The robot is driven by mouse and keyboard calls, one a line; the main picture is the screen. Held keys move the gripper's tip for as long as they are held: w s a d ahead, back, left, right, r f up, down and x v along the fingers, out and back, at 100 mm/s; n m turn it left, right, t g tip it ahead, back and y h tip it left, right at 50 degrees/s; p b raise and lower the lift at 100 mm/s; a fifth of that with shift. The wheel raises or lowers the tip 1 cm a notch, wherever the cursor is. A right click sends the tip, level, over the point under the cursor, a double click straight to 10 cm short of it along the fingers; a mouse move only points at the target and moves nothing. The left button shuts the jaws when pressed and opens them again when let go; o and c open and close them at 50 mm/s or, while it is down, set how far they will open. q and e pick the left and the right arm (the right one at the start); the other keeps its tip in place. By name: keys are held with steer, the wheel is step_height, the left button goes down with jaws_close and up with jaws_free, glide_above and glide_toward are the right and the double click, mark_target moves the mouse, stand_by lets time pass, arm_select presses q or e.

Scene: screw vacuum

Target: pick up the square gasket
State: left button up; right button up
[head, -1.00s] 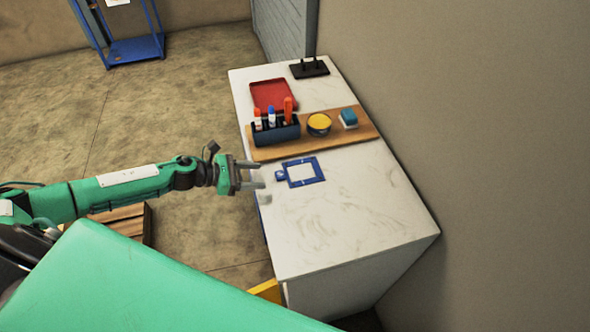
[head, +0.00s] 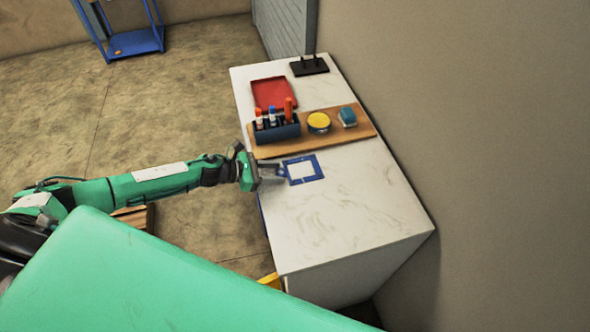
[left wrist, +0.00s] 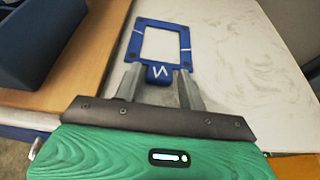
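The square gasket (head: 306,181) is a flat blue square frame with a small tab on its left side. It lies on the white worktop, and it also shows in the left wrist view (left wrist: 185,46). My left gripper (head: 276,173) is at the tab, over the worktop's left edge. In the left wrist view the two fingers (left wrist: 159,84) are apart, one on each side of the marked tab. A gap seems to show beside the tab, so the fingers look open. My right gripper is not in view.
A wooden board (head: 345,132) behind the gasket carries a dark holder (head: 277,134) with bottles, a yellow-topped tin (head: 319,122) and a teal item (head: 347,117). A red tray (head: 273,93) and a black stand (head: 309,66) are farther back. The front worktop (head: 340,225) is clear.

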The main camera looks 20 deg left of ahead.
arm_select(q)
steer(key=c, duration=0.6)
steer(key=shift+r, duration=0.15)
steer(key=shift+c, duration=0.2)
steer(key=shift+w+r, duration=0.1)
steer(key=shift+r, duration=0.5)
step_height(320, 180, up, 18)
steer(key=b, duration=0.1)
steer(key=shift+r, duration=0.25)
